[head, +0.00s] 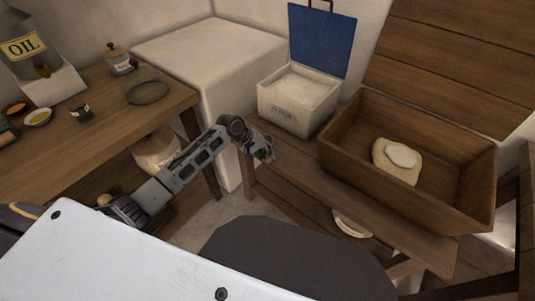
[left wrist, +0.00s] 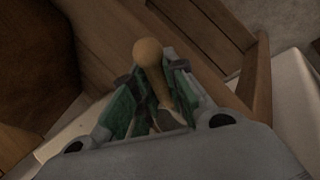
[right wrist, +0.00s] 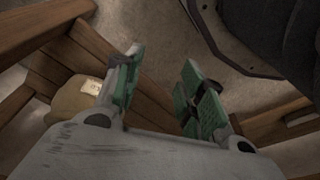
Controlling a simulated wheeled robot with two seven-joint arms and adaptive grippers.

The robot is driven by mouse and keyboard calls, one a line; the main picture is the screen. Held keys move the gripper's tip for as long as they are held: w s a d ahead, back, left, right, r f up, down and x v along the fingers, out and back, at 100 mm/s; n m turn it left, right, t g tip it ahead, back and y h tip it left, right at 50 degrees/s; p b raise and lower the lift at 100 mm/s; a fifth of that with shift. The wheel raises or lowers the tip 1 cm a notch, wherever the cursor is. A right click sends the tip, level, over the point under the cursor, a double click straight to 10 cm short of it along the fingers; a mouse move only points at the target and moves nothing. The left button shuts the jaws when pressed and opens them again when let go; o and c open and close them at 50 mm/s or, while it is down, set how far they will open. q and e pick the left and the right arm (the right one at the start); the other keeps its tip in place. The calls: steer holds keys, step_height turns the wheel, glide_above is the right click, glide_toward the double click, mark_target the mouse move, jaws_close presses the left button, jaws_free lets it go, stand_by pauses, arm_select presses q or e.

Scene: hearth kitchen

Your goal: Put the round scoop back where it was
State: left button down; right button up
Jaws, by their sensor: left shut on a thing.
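My left gripper (head: 263,153) is shut on the scoop (left wrist: 150,56). The left wrist view shows the scoop's wooden handle with a round knob at its end, between the green finger pads. The scoop's bowl is mostly hidden, so its shape cannot be told. In the head view the gripper is by the left end of the wooden bench, in front of and left of the white bin (head: 283,109). The bin's blue lid (head: 322,42) stands open and white powder fills it. My right gripper (right wrist: 160,88) is open and empty in the right wrist view.
A wooden trough (head: 345,152) holding pale dough (head: 396,165) stands on the bench, right of the bin. A wooden table (head: 85,150) with an oil container (head: 30,60), small bowls and jars is on the left. A sack (head: 155,150) sits under it.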

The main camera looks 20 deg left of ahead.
arm_select(q)
steer(key=c, duration=1.4)
jaws_free()
steer(key=shift+c, duration=0.2)
arm_select(e)
steer(key=shift+s+f, duration=0.1)
steer(key=shift+f, duration=0.2)
steer(key=shift+w+r, duration=0.15)
steer(key=shift+w, duration=0.15)
